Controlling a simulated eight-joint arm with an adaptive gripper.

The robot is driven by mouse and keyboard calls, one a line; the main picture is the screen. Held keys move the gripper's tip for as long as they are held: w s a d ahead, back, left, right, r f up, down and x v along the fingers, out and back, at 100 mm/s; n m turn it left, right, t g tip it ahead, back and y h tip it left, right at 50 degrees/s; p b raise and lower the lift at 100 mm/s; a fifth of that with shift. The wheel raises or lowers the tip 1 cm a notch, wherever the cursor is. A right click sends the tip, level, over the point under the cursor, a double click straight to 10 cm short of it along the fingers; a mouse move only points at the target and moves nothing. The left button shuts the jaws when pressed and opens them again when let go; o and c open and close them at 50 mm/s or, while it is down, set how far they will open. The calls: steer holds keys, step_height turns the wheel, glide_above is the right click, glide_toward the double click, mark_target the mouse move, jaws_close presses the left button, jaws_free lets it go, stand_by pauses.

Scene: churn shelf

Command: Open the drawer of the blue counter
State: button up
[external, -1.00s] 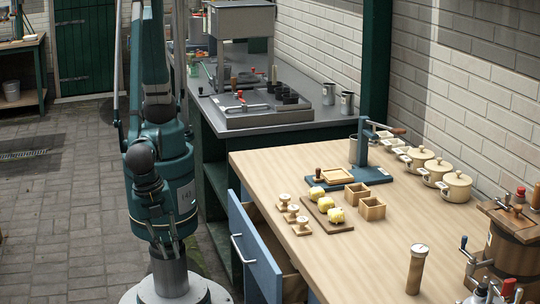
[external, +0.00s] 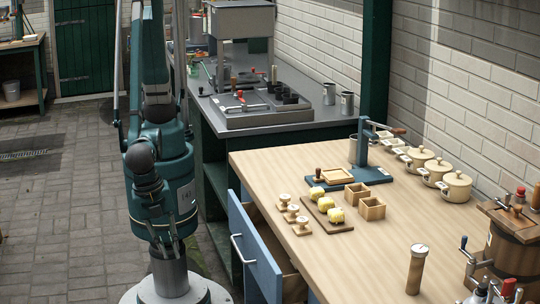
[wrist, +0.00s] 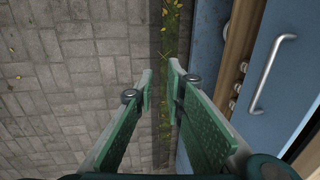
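The blue counter (external: 277,247) has a wooden top and stands at the right of my base. Its blue drawer (external: 253,258) is pulled partly out, with the open wooden inside showing behind the front. A silver bar handle (external: 240,249) is on the drawer front. In the wrist view the handle (wrist: 271,74) is at the right, on the blue front (wrist: 296,70). My gripper (wrist: 160,80) has green fingers that stand apart with nothing between them. It is left of the handle, apart from it, over the paving.
On the wooden top (external: 400,232) are a blue press (external: 350,178), a board with yellow butter pieces (external: 327,213), small wooden boxes and several lidded pots (external: 455,187). A dark counter (external: 270,135) stands behind. The paved floor (external: 60,220) at the left is clear.

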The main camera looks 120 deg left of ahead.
step_height(320, 180, up, 12)
steer(key=s+d, duration=0.1)
steer(key=shift+s+d+f, duration=0.15)
steer(key=shift+s+d, duration=0.15)
stand_by(0.7)
steer(key=p, duration=0.1)
glide_toward(237, 247)
steer(key=shift+w, duration=0.15)
stand_by(0.5)
steer(key=shift+w+a+f+b, duration=0.15)
steer(key=shift+f+b, duration=0.2)
steer(key=shift+f, duration=0.9)
steer(key=shift+w+a+f+b, duration=0.2)
steer(key=shift+f+b, duration=0.15)
steer(key=shift+f, duration=0.95)
steer(key=shift+w+a+f+b, duration=0.15)
steer(key=shift+f+b, duration=0.2)
steer(key=shift+f, duration=0.9)
